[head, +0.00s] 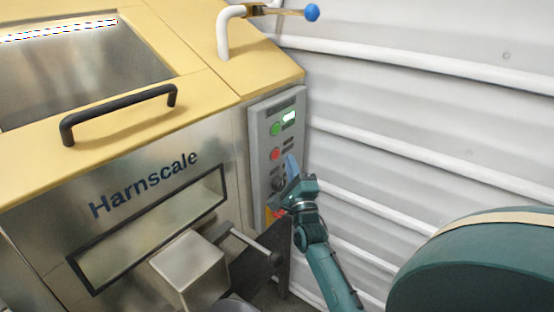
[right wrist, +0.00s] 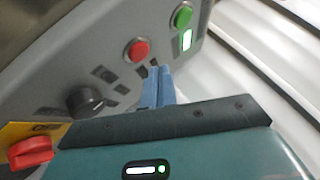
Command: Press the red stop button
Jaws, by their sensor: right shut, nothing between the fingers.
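The red stop button (head: 275,154) is a round red cap on the grey control panel (head: 262,185) at the right side of the hopper. It also shows in the right wrist view (right wrist: 138,50). My right gripper (head: 291,162) is close in front of the panel, just right of and slightly below the button in the head view. Its blue fingers (right wrist: 157,72) are shut and empty. In the right wrist view the fingertips are just beside and below the button; I cannot tell whether they touch the panel. My left gripper is in neither view.
The green button (right wrist: 182,16) and a lit green display (right wrist: 187,40) are near the red button. A black knob (right wrist: 84,101) and a red switch on yellow (right wrist: 30,151) are on the same panel. The hopper (head: 150,180) stands left; a white ribbed wall (head: 420,110) stands right.

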